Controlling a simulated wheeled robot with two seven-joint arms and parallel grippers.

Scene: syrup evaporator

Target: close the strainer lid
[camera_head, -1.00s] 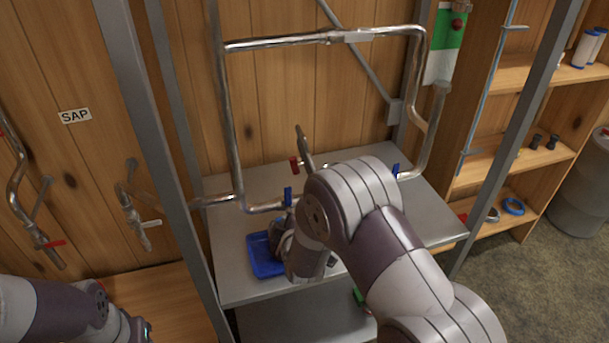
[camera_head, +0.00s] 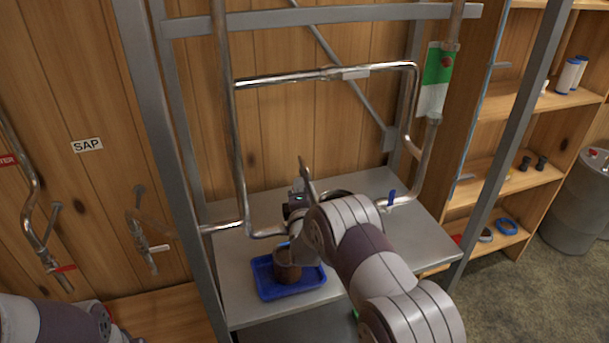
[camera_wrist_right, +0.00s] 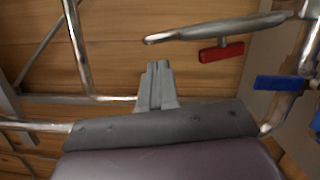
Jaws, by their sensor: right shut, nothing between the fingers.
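The strainer lid (camera_head: 306,176) stands raised and tilted, nearly edge-on, behind my right wrist. In the right wrist view the lid (camera_wrist_right: 215,29) is a long thin metal edge at the upper right. My right gripper (camera_head: 298,186) is beside the lid; its fingers (camera_wrist_right: 158,68) are shut and empty, and the wrist view shows a gap between them and the lid. The strainer body is mostly hidden behind my arm; a dark round rim (camera_head: 338,194) shows there. Only part of my left arm shows at the lower left, with its gripper out of frame.
A blue tray (camera_head: 263,287) with a brown cup (camera_head: 287,266) is on the steel table (camera_head: 238,262). Metal pipes rise behind. A red handle (camera_wrist_right: 221,52) is under the lid, and blue handles (camera_head: 391,199) (camera_wrist_right: 280,83) are at the right. Steel posts flank the table.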

